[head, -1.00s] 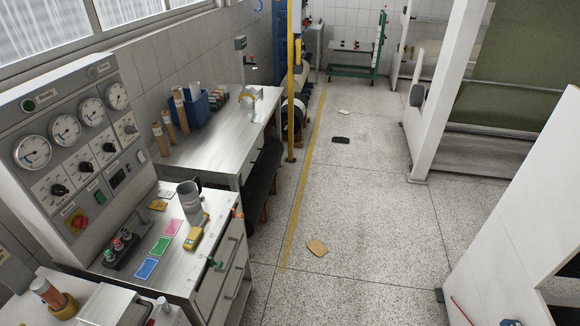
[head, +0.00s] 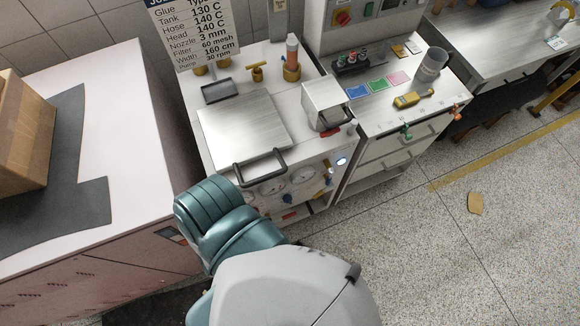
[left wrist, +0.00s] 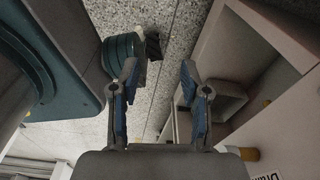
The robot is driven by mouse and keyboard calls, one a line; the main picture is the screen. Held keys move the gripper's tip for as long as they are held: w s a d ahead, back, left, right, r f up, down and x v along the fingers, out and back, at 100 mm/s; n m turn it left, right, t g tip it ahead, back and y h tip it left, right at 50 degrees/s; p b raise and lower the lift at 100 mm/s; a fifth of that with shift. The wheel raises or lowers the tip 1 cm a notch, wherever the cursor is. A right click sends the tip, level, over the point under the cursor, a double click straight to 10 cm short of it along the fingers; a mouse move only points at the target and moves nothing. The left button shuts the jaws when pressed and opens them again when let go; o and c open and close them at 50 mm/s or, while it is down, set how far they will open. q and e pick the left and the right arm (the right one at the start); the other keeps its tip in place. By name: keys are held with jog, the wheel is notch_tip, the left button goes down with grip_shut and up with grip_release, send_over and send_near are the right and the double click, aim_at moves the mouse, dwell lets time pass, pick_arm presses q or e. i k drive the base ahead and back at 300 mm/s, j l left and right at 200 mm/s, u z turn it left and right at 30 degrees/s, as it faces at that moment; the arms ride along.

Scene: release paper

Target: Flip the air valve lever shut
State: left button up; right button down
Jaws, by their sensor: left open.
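The glue machine (head: 245,120) stands in the middle of the head view, with a steel lid and a black handle on top. Its front carries round gauges (head: 303,174) and a small blue lever with brass fittings (head: 322,194). A brass T-handled valve (head: 258,73) stands on its top. I cannot tell for sure which is the air valve lever. My arm covers the lower front of the machine. My left gripper (left wrist: 160,78) is open and empty in the left wrist view, its fingers apart over floor and a pale cabinet. My right gripper is not in view.
A drawer bench (head: 385,125) with coloured cards and a grey mug stands right of the machine. Speckled floor (head: 440,250) is clear at the right, except for a brown scrap (head: 475,203).

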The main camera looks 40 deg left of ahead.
aim_at(331, 172)
jog(key=k+j+u, duration=0.15)
jog(key=u, duration=0.65)
